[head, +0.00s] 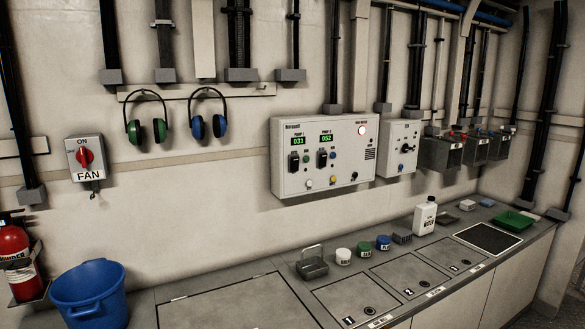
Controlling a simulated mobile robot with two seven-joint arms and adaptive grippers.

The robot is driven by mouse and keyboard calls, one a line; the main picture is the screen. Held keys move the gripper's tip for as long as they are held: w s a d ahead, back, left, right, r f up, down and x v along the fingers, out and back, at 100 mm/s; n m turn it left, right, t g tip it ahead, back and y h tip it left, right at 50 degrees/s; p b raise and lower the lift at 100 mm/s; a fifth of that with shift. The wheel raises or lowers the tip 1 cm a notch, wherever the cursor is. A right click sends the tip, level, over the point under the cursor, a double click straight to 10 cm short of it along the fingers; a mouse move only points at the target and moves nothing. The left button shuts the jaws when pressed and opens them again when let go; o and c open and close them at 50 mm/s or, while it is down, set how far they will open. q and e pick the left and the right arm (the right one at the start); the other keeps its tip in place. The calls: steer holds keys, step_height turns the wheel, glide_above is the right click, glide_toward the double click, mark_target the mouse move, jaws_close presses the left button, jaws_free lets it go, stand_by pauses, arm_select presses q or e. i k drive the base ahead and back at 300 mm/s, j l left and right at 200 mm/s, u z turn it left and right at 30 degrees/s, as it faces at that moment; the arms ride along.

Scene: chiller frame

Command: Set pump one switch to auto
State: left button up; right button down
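The pump control panel (322,155) is a pale box on the wall in the middle of the head view. Its left column is labelled PUMP 1, with a green display (298,141) that seems to read 031. The black pump one switch (294,163) sits below that display; its position is too small to tell. A second black switch (321,158) sits under the PUMP 2 display (326,138). A round lamp at the panel's upper right glows. Neither of my grippers is in view.
A grey counter (215,290) runs below the panel, with jars, a white bottle (425,216) and a green tray (514,221). A blue bucket (90,294) and a red extinguisher (17,262) stand at left. A FAN switch (86,158) and two ear defenders hang on the wall.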

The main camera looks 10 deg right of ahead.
mark_target(295, 160)
steer(key=i+l+u, duration=0.35)
steer(key=l, duration=0.2)
steer(key=i+l+u, duration=0.2)
steer(key=l, duration=0.15)
steer(key=i+l+u, duration=0.15)
steer(key=l, duration=0.15)
